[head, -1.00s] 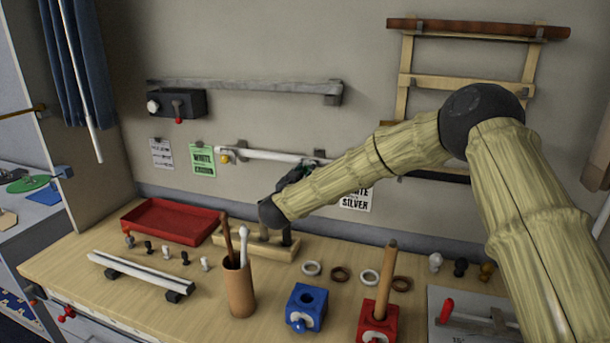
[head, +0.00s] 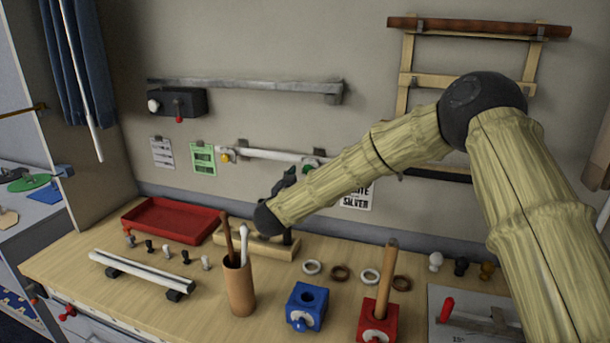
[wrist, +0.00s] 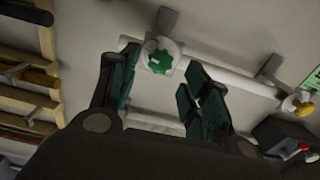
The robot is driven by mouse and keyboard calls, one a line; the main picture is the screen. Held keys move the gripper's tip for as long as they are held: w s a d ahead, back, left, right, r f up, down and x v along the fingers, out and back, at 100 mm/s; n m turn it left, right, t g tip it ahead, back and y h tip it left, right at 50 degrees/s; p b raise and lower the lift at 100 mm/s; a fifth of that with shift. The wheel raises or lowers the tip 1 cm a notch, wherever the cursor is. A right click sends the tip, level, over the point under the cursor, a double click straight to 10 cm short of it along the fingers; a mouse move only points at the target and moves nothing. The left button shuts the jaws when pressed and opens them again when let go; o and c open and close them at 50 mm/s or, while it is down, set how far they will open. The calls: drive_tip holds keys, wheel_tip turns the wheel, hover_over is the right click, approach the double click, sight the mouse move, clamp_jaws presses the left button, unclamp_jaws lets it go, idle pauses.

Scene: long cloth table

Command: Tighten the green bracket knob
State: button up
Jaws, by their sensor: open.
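The green bracket knob (head: 309,166) is at the right end of the white rod (head: 268,153) on the wall. In the wrist view the green knob (wrist: 157,60) sits on a round white mount, ahead of the space between my fingers. My gripper (head: 287,183) is just left of and below the knob in the head view, partly hidden by my arm. In the wrist view my gripper (wrist: 158,86) has its two dark green fingers spread, with nothing between them. The knob looks apart from both fingers.
A yellow knob (head: 225,157) is at the rod's other end. A dark box (head: 177,103) with a red knob and a grey rail (head: 250,87) are higher on the wall. A wooden block (head: 255,243), a red tray (head: 168,219) and a brown cup (head: 239,287) stand below.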

drive_tip(key=v, duration=0.8)
drive_tip(key=shift+s, duration=0.35)
drive_tip(key=shift+a+r, duration=0.1)
